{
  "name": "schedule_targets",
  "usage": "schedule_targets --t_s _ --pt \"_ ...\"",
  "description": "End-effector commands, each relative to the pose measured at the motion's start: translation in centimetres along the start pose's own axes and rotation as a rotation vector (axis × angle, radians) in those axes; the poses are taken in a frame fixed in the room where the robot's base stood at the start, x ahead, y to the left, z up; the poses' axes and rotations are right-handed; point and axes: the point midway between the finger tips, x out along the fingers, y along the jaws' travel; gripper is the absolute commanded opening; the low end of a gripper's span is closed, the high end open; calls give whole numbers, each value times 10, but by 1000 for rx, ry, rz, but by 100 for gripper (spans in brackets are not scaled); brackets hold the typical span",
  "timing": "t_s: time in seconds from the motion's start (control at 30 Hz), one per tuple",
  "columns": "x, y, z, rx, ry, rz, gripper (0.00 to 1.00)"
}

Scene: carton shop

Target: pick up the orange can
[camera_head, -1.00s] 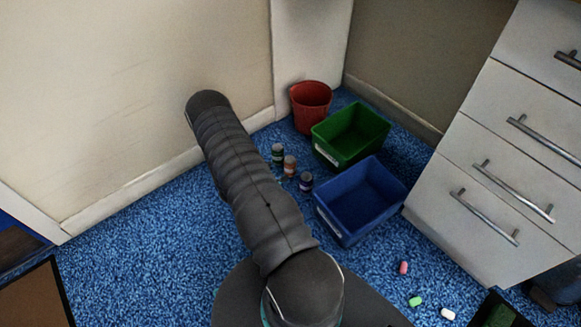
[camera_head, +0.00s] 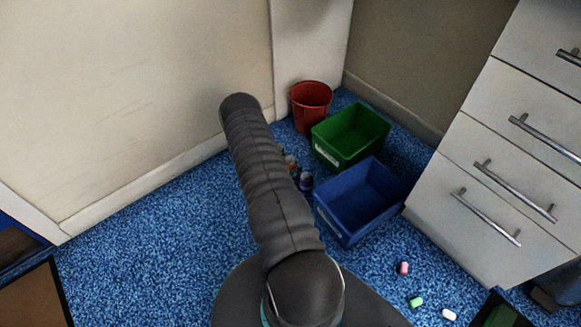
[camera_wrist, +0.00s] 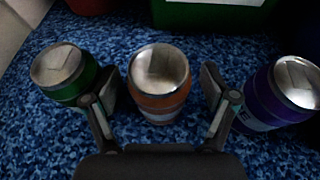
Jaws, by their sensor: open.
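The orange can (camera_wrist: 159,100) stands upright on the blue carpet in the middle of the wrist view, its silver lid facing up. My gripper (camera_wrist: 158,88) is open, with one finger to the left of the orange can and one to the right; I cannot tell how far down the fingers reach beside it. A green can (camera_wrist: 68,76) stands just outside the left finger, and a purple can (camera_wrist: 279,92) just outside the right finger. In the head view my arm hides most of the cans; part of the orange can (camera_head: 291,163) and the purple can (camera_head: 306,182) show beside it.
A blue bin (camera_head: 334,229), a green bin (camera_head: 327,156) and a red bucket (camera_head: 311,103) stand beyond and right of the cans. A white drawer cabinet (camera_head: 480,215) is at the right. Small capsule-shaped pieces (camera_head: 416,302) lie on the carpet. Open carpet (camera_head: 150,250) is at the left.

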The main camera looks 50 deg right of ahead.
Motion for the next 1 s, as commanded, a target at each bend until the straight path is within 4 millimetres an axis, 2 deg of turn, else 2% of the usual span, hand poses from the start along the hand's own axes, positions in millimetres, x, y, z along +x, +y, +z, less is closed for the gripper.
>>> schedule_targets --t_s 0.1,0.2,0.3,0.67,0.77,1.0 --pt "0 0 0 0 0 0 82" --pt "0 0 0 0 0 0 57" --pt "-1 0 0 0 0 0 37" --pt "-2 0 2 0 1 -1 36" --pt "-5 1 12 2 0 0 36" --pt "-22 1 53 3 -1 0 36"
